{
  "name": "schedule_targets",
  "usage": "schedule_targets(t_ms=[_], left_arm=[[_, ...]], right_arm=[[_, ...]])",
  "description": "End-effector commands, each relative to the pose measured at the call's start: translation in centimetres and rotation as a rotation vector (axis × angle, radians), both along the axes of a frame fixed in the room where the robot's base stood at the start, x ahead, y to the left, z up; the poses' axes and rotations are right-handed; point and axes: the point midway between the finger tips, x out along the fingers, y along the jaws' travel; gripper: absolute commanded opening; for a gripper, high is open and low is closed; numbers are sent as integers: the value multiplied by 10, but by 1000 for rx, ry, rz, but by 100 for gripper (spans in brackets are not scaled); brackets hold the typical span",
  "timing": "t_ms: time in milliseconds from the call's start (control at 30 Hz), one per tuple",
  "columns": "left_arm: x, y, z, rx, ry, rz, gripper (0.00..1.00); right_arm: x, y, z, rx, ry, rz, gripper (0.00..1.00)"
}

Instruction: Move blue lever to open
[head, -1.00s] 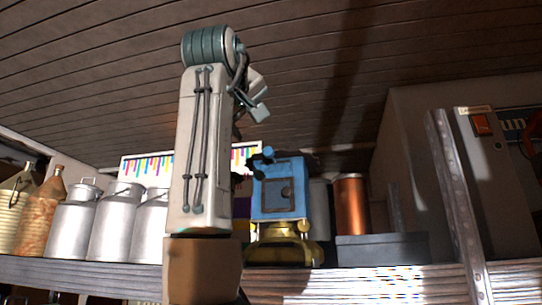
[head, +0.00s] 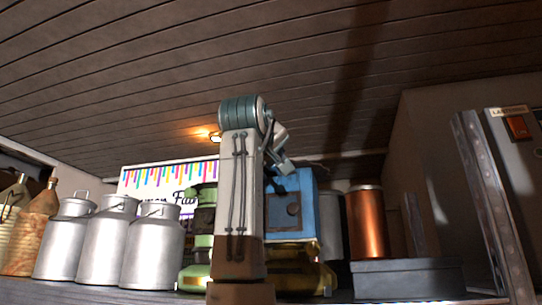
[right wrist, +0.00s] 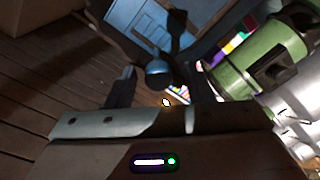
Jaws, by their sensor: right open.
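The blue machine (head: 290,205) is a boxy blue body on a yellow base, standing on the shelf. In the right wrist view, its blue panel (right wrist: 145,25) fills the top middle. A lever with a round blue knob (right wrist: 158,74) on a dark stem sticks out from it. My right gripper (head: 286,166) is by the machine's upper front in the head view, and my arm hides the machine's left part. In the right wrist view, my open right gripper (right wrist: 160,84) has a finger on each side of the knob. Contact cannot be told. My left gripper is not in view.
Several metal milk cans (head: 153,245) stand on the left, with a green machine (head: 200,225) beside my arm. An orange cylinder (head: 367,222) and a dark box (head: 408,278) are on the right. A metal post (head: 490,200) rises farther right.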

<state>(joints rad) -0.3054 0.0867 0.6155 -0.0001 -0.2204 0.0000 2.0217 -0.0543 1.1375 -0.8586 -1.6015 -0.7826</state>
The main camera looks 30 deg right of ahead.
Motion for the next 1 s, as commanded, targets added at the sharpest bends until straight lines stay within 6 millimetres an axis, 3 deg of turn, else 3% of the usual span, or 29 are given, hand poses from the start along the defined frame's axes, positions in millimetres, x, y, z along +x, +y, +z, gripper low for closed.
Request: schedule_targets(t_ms=[200,400,667,1000], left_arm=[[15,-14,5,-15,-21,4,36],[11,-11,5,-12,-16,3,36],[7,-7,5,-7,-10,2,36],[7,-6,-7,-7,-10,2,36]], right_arm=[[6,-7,1,-1,-2,1,47],[7,-7,0,-1,-2,1,47],[7,-7,0,-1,-1,0,0],[-5,-18,-3,-1,0,1,0]])
